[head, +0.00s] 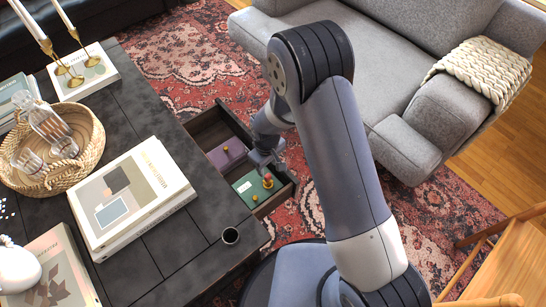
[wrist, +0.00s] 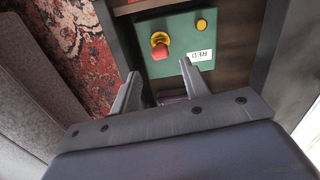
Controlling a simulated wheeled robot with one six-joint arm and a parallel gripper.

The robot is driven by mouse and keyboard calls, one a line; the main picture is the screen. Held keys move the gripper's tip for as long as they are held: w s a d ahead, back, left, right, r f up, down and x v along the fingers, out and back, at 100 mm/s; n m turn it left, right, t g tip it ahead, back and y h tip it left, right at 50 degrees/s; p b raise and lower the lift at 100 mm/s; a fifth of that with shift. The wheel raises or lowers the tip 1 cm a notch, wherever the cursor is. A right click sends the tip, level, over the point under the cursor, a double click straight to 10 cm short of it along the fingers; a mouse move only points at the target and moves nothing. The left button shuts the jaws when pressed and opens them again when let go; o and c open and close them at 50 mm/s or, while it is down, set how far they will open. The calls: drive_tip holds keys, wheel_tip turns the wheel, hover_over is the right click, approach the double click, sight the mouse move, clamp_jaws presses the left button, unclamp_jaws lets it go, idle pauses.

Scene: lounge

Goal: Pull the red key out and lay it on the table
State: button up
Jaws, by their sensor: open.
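The red key (wrist: 160,50) sits in a round yellow lock on a green box (wrist: 178,72). A label reading RED, upside down in the wrist view, and a yellow knob (wrist: 202,25) are on the same box. In the head view the green box (head: 244,191) lies in an open drawer of the dark table (head: 165,118), with the red key (head: 268,182) near its right side. My gripper (wrist: 158,80) is open and empty. Its fingertips are short of the key in the wrist view, at the box's near edge. It also shows in the head view (head: 266,166), partly hidden by my arm.
A purple box (head: 228,153) lies beside the green one in the drawer (head: 203,133). The tabletop around the cup is clear. A grey sofa (head: 395,150) stands right.

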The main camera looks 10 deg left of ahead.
sight(268, 175)
drive_tip(key=shift+f+b, duration=3.1)
drive_tip(key=shift+f, duration=1.3)
drive_tip(key=shift+c, duration=0.4)
drive_tip(key=c, duration=0.7)
drive_tip(key=o, duration=0.8)
drive_tip(key=shift+r, duration=0.1)
wheel_tip(268, 175, up, 9)
drive_tip(key=p, duration=0.7)
drive_tip(key=shift+r, duration=0.15)
drive_tip(key=shift+s+d+r+b, duration=0.1)
drive_tip(key=shift+d+b, duration=0.05)
drive_tip(key=shift+b, duration=0.15)
drive_tip(key=shift+s+d+r, duration=0.2)
drive_tip(key=shift+s+r, duration=0.45)
drive_tip(key=shift+s, duration=0.1)
